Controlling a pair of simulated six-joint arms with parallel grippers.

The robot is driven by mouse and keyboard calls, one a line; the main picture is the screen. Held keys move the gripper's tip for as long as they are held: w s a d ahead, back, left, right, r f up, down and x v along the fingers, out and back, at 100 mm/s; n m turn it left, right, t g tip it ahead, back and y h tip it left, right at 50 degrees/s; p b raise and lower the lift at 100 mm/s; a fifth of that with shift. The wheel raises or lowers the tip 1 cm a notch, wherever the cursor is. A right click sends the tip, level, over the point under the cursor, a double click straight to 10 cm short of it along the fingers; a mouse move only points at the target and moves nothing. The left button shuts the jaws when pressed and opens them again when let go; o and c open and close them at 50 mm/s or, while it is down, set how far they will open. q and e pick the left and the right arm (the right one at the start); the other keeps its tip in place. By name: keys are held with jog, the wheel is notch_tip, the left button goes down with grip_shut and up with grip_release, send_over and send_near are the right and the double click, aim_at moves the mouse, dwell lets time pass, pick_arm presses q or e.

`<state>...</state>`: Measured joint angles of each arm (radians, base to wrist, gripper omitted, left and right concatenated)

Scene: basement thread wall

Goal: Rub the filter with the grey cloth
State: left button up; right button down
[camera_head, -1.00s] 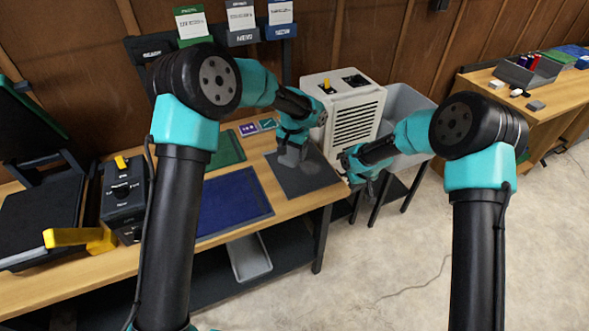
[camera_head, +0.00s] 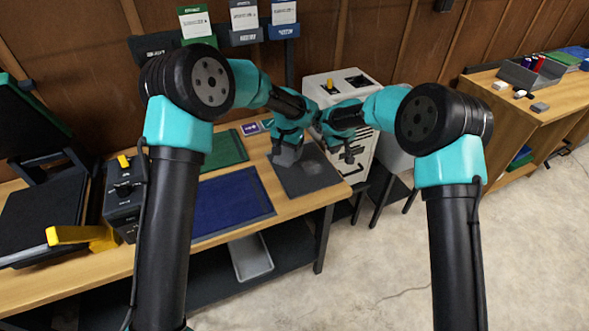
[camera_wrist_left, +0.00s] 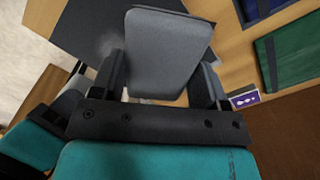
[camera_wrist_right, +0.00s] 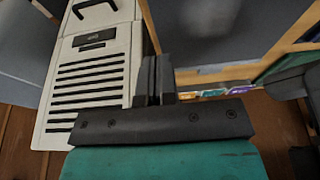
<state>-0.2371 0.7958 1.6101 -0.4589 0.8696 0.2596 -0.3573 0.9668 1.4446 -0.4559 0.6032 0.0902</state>
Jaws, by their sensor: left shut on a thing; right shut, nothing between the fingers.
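My left gripper (camera_head: 287,152) is shut on a grey, flat, round-cornered piece, which looks like the grey cloth (camera_wrist_left: 167,50). The gripper holds it at the dark grey mat (camera_head: 300,184) on the workbench; whether it touches the mat I cannot tell. A paler patch (camera_head: 314,168) shows on the mat to its right. My right gripper (camera_head: 350,153) is shut and empty, right of the mat and in front of the white slatted unit (camera_head: 357,145). Its closed fingers also show in the right wrist view (camera_wrist_right: 155,85). I cannot pick out the filter for certain.
A blue mat (camera_head: 232,203) and a green mat (camera_head: 226,148) lie left on the workbench. A black control box (camera_head: 122,190) and a yellow handle (camera_head: 75,235) are further left. A tray (camera_head: 250,257) sits on the shelf below. Open floor lies to the right.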

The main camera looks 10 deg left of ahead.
aim_at(330, 166)
jog(key=shift+f, duration=0.1)
jog(key=shift+f, duration=2.4)
jog(key=shift+f, duration=0.9)
dwell(0.6)
jog(key=shift+r, duration=3)
